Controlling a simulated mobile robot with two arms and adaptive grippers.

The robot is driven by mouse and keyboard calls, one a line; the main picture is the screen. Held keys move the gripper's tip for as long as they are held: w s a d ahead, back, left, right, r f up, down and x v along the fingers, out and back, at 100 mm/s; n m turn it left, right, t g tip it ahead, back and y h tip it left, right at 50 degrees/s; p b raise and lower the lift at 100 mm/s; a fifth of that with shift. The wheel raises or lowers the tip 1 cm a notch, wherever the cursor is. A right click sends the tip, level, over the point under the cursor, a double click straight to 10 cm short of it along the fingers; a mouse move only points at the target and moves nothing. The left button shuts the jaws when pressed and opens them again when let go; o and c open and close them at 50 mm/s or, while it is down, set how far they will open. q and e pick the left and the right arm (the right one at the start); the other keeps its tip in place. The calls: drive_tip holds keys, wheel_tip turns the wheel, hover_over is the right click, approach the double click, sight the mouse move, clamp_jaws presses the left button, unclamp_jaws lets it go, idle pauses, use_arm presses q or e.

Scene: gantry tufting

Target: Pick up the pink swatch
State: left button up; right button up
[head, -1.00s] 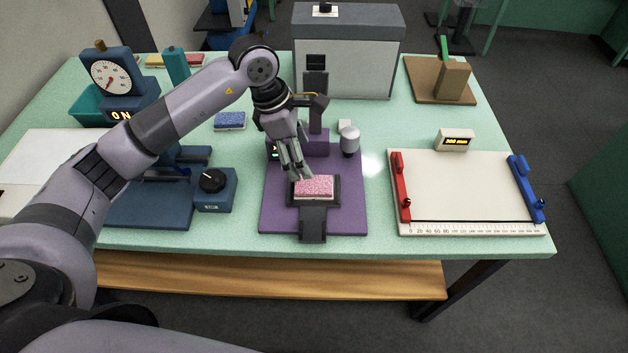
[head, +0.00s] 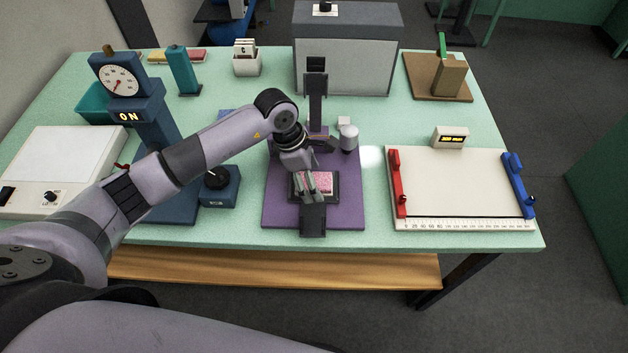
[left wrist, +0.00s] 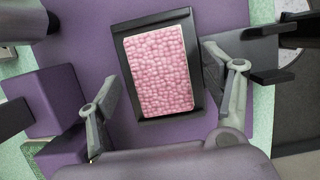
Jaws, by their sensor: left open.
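The pink swatch (head: 328,180) lies flat in a dark holder on the purple base of a stand in the head view. In the left wrist view the pink swatch (left wrist: 158,72) shows whole, in its black frame (left wrist: 128,115). My left gripper (head: 314,190) is over the swatch and partly hides it in the head view. In the left wrist view my left gripper (left wrist: 170,88) is open and empty, one finger on each side of the frame. I cannot tell how far above the swatch the fingertips are. My right gripper is not in view.
The stand's purple base (head: 278,208) carries a dark upright column (head: 316,105) behind the swatch and a grey cylinder (head: 348,138) to the right. A blue dial gauge (head: 122,85) stands left. A white board (head: 455,185) with red and blue clamps lies right.

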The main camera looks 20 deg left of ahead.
use_arm(q)
drive_tip(key=shift+f+b, duration=0.25)
drive_tip(key=shift+b, duration=0.2)
idle(0.3)
drive_tip(key=shift+c, duration=0.4)
drive_tip(key=shift+s, duration=0.1)
drive_tip(key=c, duration=1)
